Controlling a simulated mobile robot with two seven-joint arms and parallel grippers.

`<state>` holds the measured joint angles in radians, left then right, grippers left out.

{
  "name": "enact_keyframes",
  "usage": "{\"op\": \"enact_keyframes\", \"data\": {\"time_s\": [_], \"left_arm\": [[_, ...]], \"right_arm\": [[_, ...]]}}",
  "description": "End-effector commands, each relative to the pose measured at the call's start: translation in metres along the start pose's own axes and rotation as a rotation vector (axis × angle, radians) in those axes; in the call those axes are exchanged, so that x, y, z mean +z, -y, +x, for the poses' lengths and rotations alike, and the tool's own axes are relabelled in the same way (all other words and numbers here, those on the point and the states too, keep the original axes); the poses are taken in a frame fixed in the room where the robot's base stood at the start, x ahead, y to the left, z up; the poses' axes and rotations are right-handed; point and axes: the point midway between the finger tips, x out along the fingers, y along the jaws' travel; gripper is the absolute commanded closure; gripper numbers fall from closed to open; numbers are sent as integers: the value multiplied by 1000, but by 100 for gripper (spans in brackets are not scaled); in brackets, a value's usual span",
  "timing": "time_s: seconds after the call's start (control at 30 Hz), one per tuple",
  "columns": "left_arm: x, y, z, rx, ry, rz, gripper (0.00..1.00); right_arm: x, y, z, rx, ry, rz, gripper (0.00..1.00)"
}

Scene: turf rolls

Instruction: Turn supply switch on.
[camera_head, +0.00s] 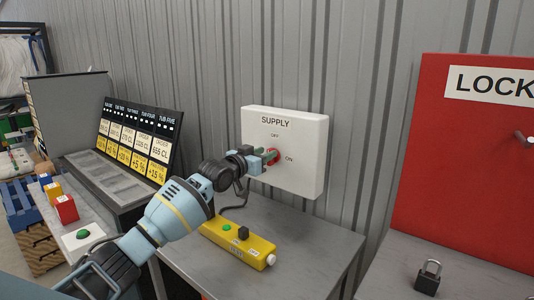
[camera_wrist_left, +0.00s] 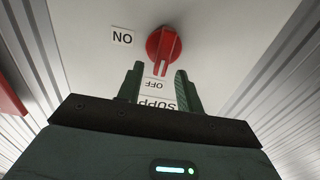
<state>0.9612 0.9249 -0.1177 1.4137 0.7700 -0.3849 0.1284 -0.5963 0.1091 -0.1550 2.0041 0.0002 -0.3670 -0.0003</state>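The white supply box (camera_head: 301,165) is on the corrugated wall, labelled OFF at the top and ON at the right. Its red rotary switch (camera_wrist_left: 163,46) has a handle pointing toward the OFF label, which appears upside down in the wrist view. In the head view the switch is partly hidden by my left gripper (camera_head: 268,156). In the wrist view my left gripper (camera_wrist_left: 158,74) is open, with its two dark green fingers apart on either side of the handle's end. I see no clear contact with the switch. My right gripper is not in view.
A yellow control box (camera_head: 258,256) lies on the grey table (camera_head: 310,245) below the supply box. A red lock board (camera_head: 460,180) stands at the right, with a black padlock (camera_head: 428,277) before it. A price display (camera_head: 140,138) stands at the left.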

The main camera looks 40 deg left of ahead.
Motion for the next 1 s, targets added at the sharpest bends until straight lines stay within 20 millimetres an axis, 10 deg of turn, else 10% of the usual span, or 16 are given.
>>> {"op": "enact_keyframes", "data": {"time_s": [0.6,1.0], "left_arm": [[0,0,17,0,0,1,64],[0,0,17,0,0,2,100]], "right_arm": [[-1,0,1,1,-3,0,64],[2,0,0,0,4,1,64]]}}
